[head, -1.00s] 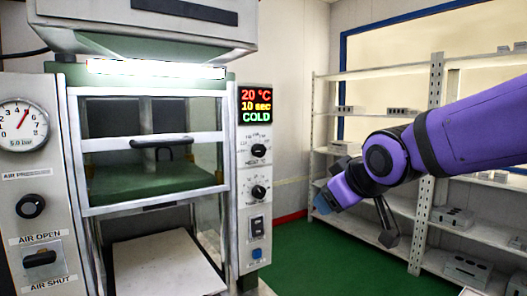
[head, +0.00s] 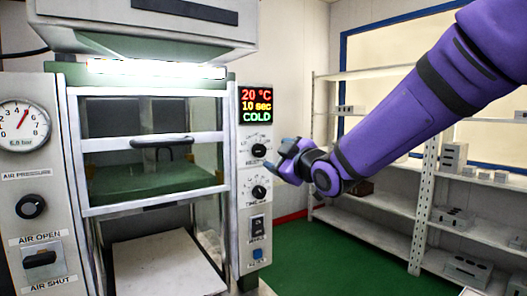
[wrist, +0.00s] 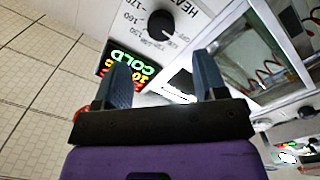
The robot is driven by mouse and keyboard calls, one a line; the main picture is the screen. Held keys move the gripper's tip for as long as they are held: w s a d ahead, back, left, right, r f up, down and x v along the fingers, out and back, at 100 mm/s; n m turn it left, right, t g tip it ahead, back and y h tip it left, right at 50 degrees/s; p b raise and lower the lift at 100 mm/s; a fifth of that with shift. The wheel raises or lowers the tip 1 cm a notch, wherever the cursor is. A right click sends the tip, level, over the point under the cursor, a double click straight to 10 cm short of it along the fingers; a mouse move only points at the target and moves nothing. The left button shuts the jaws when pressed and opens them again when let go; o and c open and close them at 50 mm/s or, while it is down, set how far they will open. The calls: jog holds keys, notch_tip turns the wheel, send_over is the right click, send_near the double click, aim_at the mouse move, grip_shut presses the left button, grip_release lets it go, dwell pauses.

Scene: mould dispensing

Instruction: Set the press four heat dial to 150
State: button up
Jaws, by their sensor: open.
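The heat dial (head: 258,151) is a black round knob on the press's right control panel, below the display (head: 257,105), which reads 20 °C, 10 sec and COLD. In the wrist view the heat dial (wrist: 161,24) shows close up with HEAT lettering and scale numbers such as 150, 160 and 170. Its exact pointer setting is too small to tell. My gripper (head: 280,172) is just right of the panel, near the dial's height or slightly below. In the wrist view my gripper (wrist: 163,65) is open and empty, its fingers apart from the dial.
The time dial (head: 259,192) sits below the heat dial, with a switch (head: 257,226) and a blue button (head: 257,253) further down. Shelves (head: 425,215) stand at the right.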

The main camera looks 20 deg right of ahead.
aim_at(262, 151)
jog(key=x, duration=0.8)
jog(key=c, duration=0.9)
